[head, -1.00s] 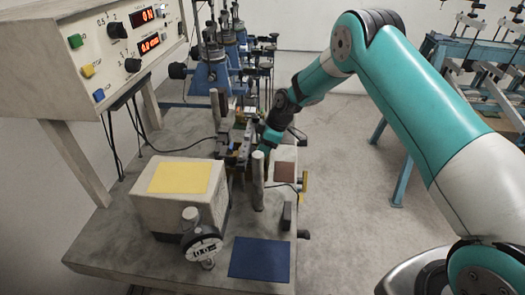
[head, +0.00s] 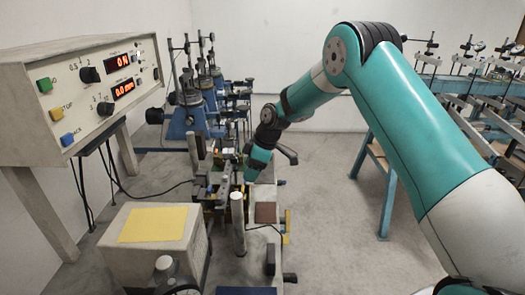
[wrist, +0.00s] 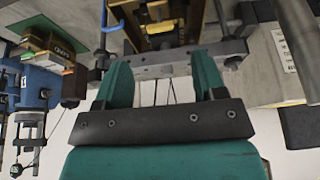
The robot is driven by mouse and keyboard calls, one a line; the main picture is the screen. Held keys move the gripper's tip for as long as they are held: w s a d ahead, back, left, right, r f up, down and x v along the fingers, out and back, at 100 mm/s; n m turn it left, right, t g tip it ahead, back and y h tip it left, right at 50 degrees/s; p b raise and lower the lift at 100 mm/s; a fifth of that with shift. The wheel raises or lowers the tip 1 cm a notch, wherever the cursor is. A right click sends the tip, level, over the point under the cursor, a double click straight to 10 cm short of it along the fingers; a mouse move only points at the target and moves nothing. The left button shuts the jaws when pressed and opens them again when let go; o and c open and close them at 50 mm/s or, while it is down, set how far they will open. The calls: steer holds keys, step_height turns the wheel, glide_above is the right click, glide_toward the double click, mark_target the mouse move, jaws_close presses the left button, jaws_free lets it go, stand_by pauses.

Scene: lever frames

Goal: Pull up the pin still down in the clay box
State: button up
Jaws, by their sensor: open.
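My gripper (wrist: 162,64) is open in the wrist view, its two teal fingers spread apart beside a grey metal bar (wrist: 150,71), with nothing seen held between them. In the head view the end of my arm (head: 257,165) reaches down at the right side of the bench apparatus (head: 222,190). A dark block with yellow-brown parts (wrist: 160,20) lies beyond the fingertips in the wrist view. I cannot tell which part is the clay box. The pins are too small or hidden to make out, so up or down cannot be told.
A control panel (head: 92,102) stands at left. Blue presses (head: 187,120) stand behind. A small labelled box (wrist: 52,45) shows in the wrist view.

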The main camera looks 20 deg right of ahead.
steer(key=b+v, duration=0.2)
steer(key=v, duration=0.8)
steer(key=shift+r, duration=0.15)
steer(key=shift+d, duration=0.15)
steer(key=s+a+r+m+b, duration=0.1)
steer(key=s+a, duration=0.2)
steer(key=s, duration=0.3)
steer(key=s+a+r+m+g+b, duration=0.1)
steer(key=s+a+b, duration=0.1)
steer(key=s+a, duration=0.35)
steer(key=s+a+r+m+b, duration=0.1)
steer(key=s+r, duration=0.1)
steer(key=s, duration=0.6)
steer(key=s+f+m, duration=0.1)
steer(key=s+f, duration=0.1)
steer(key=s, duration=0.7)
steer(key=s+a+f+m+b, duration=0.1)
steer(key=s+f+m, duration=0.1)
steer(key=s, duration=0.7)
steer(key=shift+a+g+b, duration=0.25)
steer(key=shift+g+b, duration=0.05)
steer(key=shift+g, duration=0.1)
